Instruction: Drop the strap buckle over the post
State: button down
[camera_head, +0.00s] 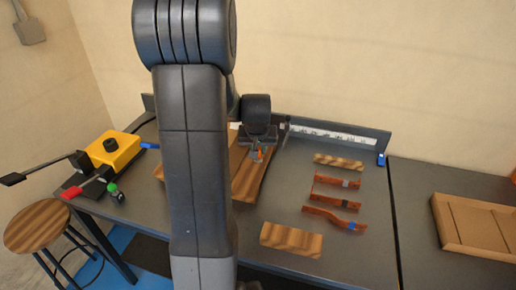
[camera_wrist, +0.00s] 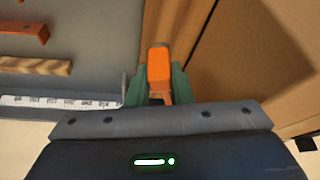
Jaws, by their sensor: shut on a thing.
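My gripper (camera_head: 257,150) is over the bench, beside a brown wooden board. In the wrist view its green fingers (camera_wrist: 159,90) are shut on a small orange piece (camera_wrist: 159,66), which looks like the strap buckle. The orange piece also shows below the gripper in the head view (camera_head: 260,154). A narrow brown part shows between the fingers under it. I cannot make out any strap running from it. I cannot pick out the post with certainty in either view. My arm hides part of the bench.
The brown board (camera_head: 246,188) lies close by. A ruler fence (camera_head: 335,136) runs along the back. Wooden blocks and copper-coloured bars (camera_head: 336,182) lie to the right. A yellow bender (camera_head: 115,152) with levers stands left. A wooden tray (camera_head: 440,225) is far right.

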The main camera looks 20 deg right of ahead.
jog(key=shift+f+b, duration=2.2)
jog(key=shift+f, duration=0.6)
jog(key=c, duration=1.2)
grip_release()
jog(key=v, duration=1.3)
jog(key=shift+r, duration=0.4)
jog(key=shift+s+f, duration=0.1)
jog(key=x, duration=1.3)
jog(key=shift+f, duration=0.2)
jog(key=shift+r+p, duration=0.45)
jog(key=shift+p, duration=0.05)
